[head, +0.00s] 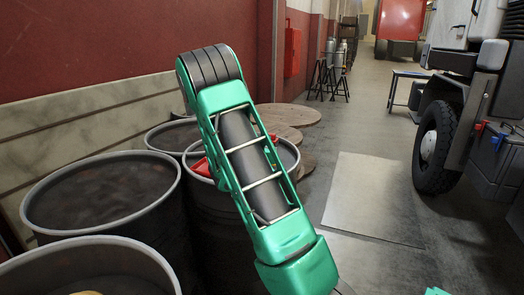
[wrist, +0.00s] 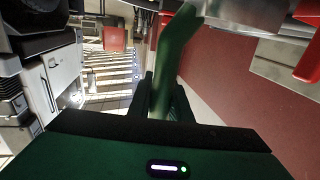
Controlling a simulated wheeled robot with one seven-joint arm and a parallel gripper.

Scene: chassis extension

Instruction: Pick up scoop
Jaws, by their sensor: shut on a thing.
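My gripper (wrist: 164,88) shows in the wrist view with its dark fingers shut on a green handle (wrist: 174,52). The handle runs up from between the fingers towards a grey metal part (wrist: 247,14) at the top edge. I take the handle and metal part to be the scoop, which is cut off by the frame. In the head view my green arm reaches over the barrels and hides the gripper and the scoop.
Several open dark barrels (head: 100,192) stand at the left against the wall. A red object (head: 202,167) shows at a barrel rim behind my arm. A truck wheel (head: 435,147) stands at the right.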

